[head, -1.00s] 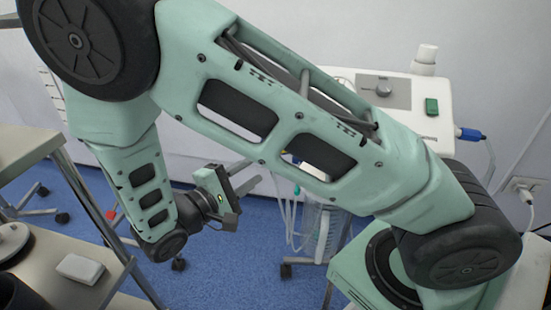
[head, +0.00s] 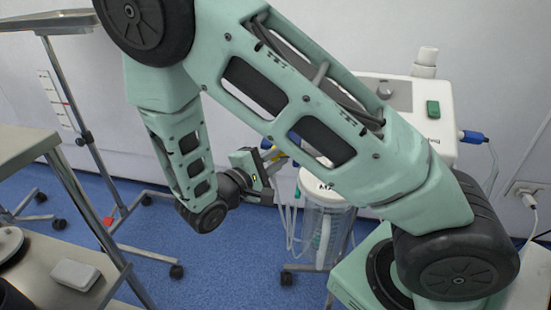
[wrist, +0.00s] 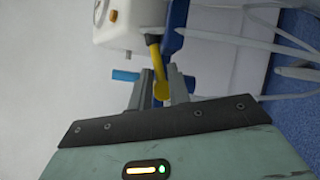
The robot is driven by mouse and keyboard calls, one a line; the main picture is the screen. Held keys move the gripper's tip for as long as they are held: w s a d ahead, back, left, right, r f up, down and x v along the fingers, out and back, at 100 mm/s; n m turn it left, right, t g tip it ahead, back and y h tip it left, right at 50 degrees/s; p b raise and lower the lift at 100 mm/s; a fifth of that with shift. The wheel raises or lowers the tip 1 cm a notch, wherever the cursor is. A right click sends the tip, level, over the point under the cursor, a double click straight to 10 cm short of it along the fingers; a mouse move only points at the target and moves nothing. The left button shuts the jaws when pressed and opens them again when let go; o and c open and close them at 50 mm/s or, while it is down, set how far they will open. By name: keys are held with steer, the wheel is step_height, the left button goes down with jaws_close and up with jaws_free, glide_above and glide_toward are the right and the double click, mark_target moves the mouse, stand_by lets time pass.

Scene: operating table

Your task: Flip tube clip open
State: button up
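A yellow lever with a rounded end (wrist: 158,72), which looks like the tube clip, hangs below a white housing (wrist: 125,22) in the wrist view. My gripper (wrist: 159,72) is open, with one finger on either side of the lever. A gap shows between the fingers, and I cannot tell whether either touches it. In the head view my gripper (head: 268,160) is beside the white machine's left side, partly behind my arm. A bit of yellow (head: 279,160) shows near its fingertips. The lever's upper joint is small and unclear.
A clear canister (head: 324,215) with hanging tubes stands right of my gripper. The white machine (head: 405,95) has a green switch. A blue stub (wrist: 125,75) and a dark blue post (wrist: 175,25) flank the lever. A steel cart (head: 50,250) is at left.

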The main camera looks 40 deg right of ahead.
steer(key=shift+w+a+r+p, duration=0.1)
steer(key=shift+p, duration=0.25)
jaws_close()
steer(key=shift+w+a+n+t+h+p, duration=0.15)
steer(key=shift+n+t+h+p, duration=0.35)
steer(key=shift+n+t+p, duration=1.75)
steer(key=shift+w+a+n+t+h+p, duration=0.1)
steer(key=shift+n+t+h+p, duration=0.35)
steer(key=shift+n+p, duration=2)
steer(key=shift+w+a+n+t+h+p, duration=0.15)
steer(key=shift+n+t+h+p, duration=0.7)
steer(key=shift+n, duration=2.95)
steer(key=shift+f+t+y, duration=0.2)
steer(key=shift+t+y, duration=0.2)
steer(key=shift+t, duration=0.25)
steer(key=o, duration=0.7)
jaws_free()
steer(key=shift+w, duration=0.1)
steer(key=shift+c, duration=0.2)
steer(key=shift+r, duration=0.1)
